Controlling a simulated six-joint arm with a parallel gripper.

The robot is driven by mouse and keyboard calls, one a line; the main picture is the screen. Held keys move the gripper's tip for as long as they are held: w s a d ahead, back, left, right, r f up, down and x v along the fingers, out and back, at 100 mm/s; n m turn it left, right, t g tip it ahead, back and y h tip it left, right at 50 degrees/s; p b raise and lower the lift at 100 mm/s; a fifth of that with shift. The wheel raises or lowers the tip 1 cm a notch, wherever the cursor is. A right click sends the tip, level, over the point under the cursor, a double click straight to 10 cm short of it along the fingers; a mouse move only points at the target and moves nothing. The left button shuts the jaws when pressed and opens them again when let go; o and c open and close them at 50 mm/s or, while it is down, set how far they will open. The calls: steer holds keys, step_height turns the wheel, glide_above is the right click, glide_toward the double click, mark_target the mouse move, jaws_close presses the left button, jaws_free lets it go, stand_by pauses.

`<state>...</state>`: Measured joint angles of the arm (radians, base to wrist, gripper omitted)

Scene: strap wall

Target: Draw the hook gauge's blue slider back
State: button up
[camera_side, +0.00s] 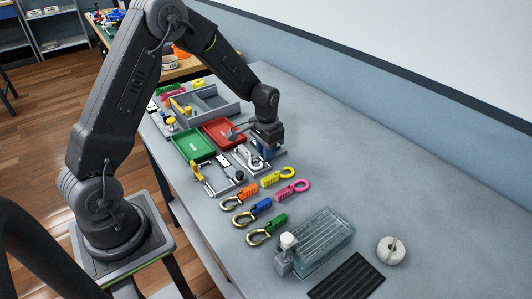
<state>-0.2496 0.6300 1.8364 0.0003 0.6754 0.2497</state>
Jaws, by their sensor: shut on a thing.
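The hook gauge (247,160) is a grey fixture with a pale hook-shaped part, standing just right of the red tray. The blue slider (267,153) shows as a small blue patch at the gauge's right end, under my gripper. My gripper (266,147) points down there and is shut on the blue slider. The fingers hide most of the slider, and its exact position along the gauge cannot be told from this view.
A red tray (222,131) and a green tray (193,145) lie left of the gauge. Several coloured hooks, including a blue one (252,212), lie in front. A clear ribbed box (322,238), a black mat (346,278) and a round white piece (391,250) stand at the near end. The table's right side is clear.

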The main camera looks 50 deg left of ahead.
mark_target(277, 153)
steer(key=shift+w, duration=2)
steer(key=o, duration=0.6)
steer(key=shift+c, duration=0.2)
steer(key=shift+r, duration=3)
steer(key=shift+c, duration=0.2)
